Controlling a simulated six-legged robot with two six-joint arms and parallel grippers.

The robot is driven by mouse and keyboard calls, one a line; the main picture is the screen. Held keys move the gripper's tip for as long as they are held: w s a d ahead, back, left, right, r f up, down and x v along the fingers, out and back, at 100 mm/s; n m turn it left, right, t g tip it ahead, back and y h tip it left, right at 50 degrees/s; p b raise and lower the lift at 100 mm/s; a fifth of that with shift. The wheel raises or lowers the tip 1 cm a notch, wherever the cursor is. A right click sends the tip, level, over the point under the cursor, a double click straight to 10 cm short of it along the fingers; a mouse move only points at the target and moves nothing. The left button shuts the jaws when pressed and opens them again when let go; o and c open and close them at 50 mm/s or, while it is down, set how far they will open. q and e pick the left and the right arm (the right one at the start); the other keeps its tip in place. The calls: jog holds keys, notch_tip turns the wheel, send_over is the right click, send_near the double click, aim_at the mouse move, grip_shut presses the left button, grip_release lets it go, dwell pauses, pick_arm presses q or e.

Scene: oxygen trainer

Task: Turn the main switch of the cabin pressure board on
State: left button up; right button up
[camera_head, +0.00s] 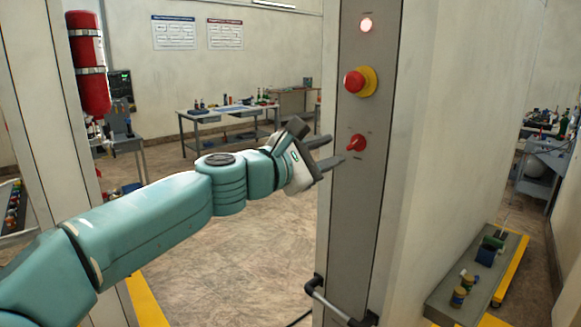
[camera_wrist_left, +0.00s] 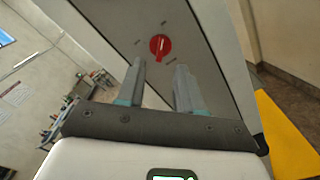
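The cabin pressure board is a grey upright panel (camera_head: 352,215) on a pale post. Its red rotary switch (camera_head: 357,144) sits below the red push button; it also shows in the left wrist view (camera_wrist_left: 160,46), with a pale line on its face and small labels around it. My left gripper (camera_head: 328,153) is open, just left of the switch and pointing at it. In the left wrist view its two fingers (camera_wrist_left: 161,72) stand apart with nothing between them, the switch beyond their tips, apparently not touched. My right gripper is not in view.
A red push button (camera_head: 355,82) on a yellow base and a lit lamp (camera_head: 366,25) are above the switch. A dark handle (camera_head: 338,303) sticks out low on the panel. A bench (camera_head: 470,285) with small items is at right; work tables stand behind. Floor left of the post is clear.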

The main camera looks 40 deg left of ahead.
pick_arm(q)
jog(key=s+b, duration=0.1)
jog(key=s, duration=0.9)
jog(key=shift+s+a, duration=0.15)
jog(key=shift+a, duration=0.25)
